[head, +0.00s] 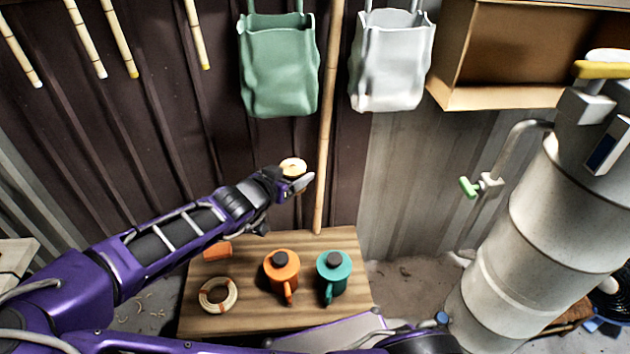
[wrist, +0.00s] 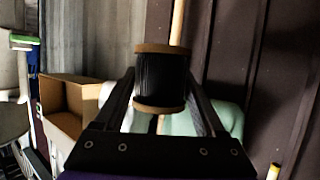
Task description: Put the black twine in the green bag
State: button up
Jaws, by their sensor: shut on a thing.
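The black twine (wrist: 160,80) is a spool with tan end discs. In the wrist view it sits between the two fingers of my gripper (wrist: 162,95), which is shut on it. In the head view my gripper (head: 299,180) is raised above the table, and only a pale round end of the spool (head: 292,166) shows. The green bag (head: 277,65) hangs on the dark wall, above and a little left of my gripper, with its mouth upward. In the wrist view the green bag (wrist: 185,122) shows partly behind the spool. The spool is apart from the bag in the head view.
A white bag (head: 390,62) hangs right of a bamboo pole (head: 328,120). A cardboard box (head: 540,50) is at upper right. The wooden table (head: 235,317) holds orange (head: 283,272) and teal (head: 333,270) canisters and a pale coil (head: 217,294). A large pale cylinder (head: 520,245) stands at right.

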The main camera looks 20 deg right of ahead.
jog(key=w+a+r+n+t+y+p, duration=0.1)
jog(key=w+a+r+y+p, duration=0.1)
jog(key=a+r, duration=0.45)
notch_tip(320, 180, up, 28)
jog(key=f+n+t+y+p, duration=0.1)
jog(key=n+p, duration=0.1)
send_over(253, 34)
jog(key=shift+w+r+p, duration=0.35)
jog(key=shift+w+p, duration=0.05)
jog(key=shift+p, duration=0.3)
jog(key=shift+w+d+f+p, duration=0.1)
jog(key=shift+w+f, duration=0.05)
jog(key=shift+w, duration=0.55)
jog(key=shift+w+d+f+p, duration=0.1)
jog(key=shift+w+d, duration=0.05)
jog(key=shift+w, duration=0.55)
jog(key=shift+w+d+f+p, duration=0.1)
jog(key=shift+w+f, duration=0.05)
jog(key=shift+w, duration=0.55)
